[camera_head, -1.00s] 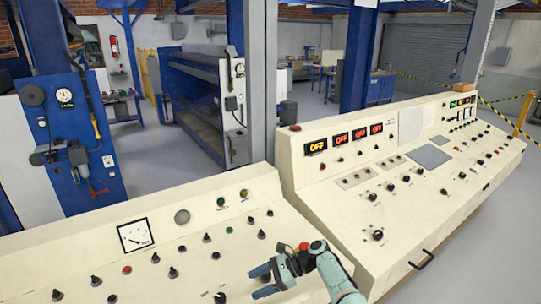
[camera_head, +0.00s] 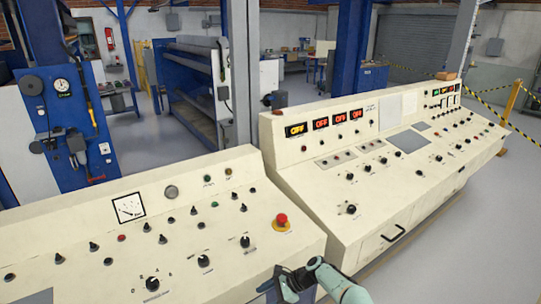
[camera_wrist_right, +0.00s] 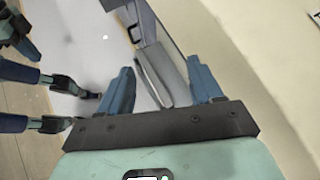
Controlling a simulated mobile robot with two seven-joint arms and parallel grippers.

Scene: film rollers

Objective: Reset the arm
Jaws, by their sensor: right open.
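My right arm comes in at the bottom of the head view. Its gripper (camera_head: 268,288) hangs in front of the near edge of the left control console (camera_head: 210,270). In the right wrist view the two blue fingers of this gripper (camera_wrist_right: 160,95) stand wide apart with nothing between them. A narrow grey panel shows beyond the fingers. My left gripper does not show in the head view.
A red mushroom button (camera_head: 281,220) on a yellow base sits at the left console's right end. The right console (camera_head: 330,220) adjoins it, with lit OFF displays (camera_head: 321,123) and a black front handle (camera_head: 393,234). Grey floor (camera_head: 440,235) is clear at right.

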